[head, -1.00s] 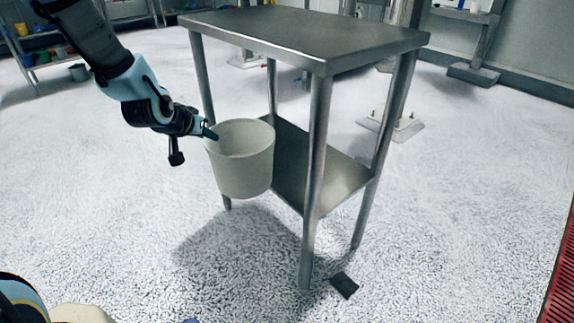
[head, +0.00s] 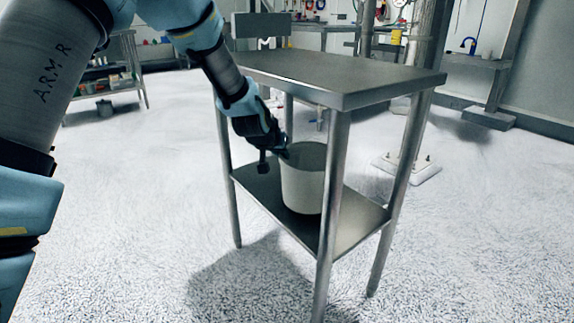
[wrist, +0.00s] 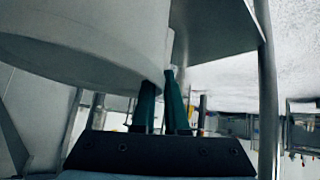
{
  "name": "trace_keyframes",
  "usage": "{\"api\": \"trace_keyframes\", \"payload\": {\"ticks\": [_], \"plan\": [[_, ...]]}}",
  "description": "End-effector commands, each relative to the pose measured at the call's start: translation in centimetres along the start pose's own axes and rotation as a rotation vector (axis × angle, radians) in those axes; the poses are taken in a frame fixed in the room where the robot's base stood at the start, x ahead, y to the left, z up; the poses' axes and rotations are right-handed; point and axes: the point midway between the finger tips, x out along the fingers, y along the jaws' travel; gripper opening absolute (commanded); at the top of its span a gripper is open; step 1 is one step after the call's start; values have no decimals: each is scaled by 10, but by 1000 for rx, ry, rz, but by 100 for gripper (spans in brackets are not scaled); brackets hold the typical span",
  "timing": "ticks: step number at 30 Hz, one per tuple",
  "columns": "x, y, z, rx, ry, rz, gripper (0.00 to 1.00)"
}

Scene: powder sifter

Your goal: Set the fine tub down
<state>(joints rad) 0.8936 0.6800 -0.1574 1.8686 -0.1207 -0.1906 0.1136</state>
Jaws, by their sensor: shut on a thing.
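The fine tub, a pale grey-white round bucket (head: 302,190), is upright between the legs of a steel table (head: 345,90), over its lower shelf (head: 258,192). Its base looks on or just above the shelf; I cannot tell whether it touches. The front leg hides part of its right side. My gripper (head: 285,152) is shut on the tub's rim at the left, below the tabletop. The wrist view shows the tub wall (wrist: 90,45) large, with the dark green fingertips (wrist: 164,85) at its rim.
The tabletop is bare and close above the tub and gripper. The front leg (head: 331,210) stands just right of the tub. A metal post on a base plate (head: 407,167) is behind right. Shelving (head: 105,85) stands at the back left. The floor on the left is clear.

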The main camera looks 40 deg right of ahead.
Motion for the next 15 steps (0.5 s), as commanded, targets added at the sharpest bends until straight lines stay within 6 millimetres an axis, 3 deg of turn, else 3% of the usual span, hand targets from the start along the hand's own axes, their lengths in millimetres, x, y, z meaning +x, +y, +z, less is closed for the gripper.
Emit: {"api": "trace_keyframes", "payload": {"ticks": [9,15], "plan": [[12,13,-13,0,5,1,0],[33,8,10,-2,2,-1,0]]}}
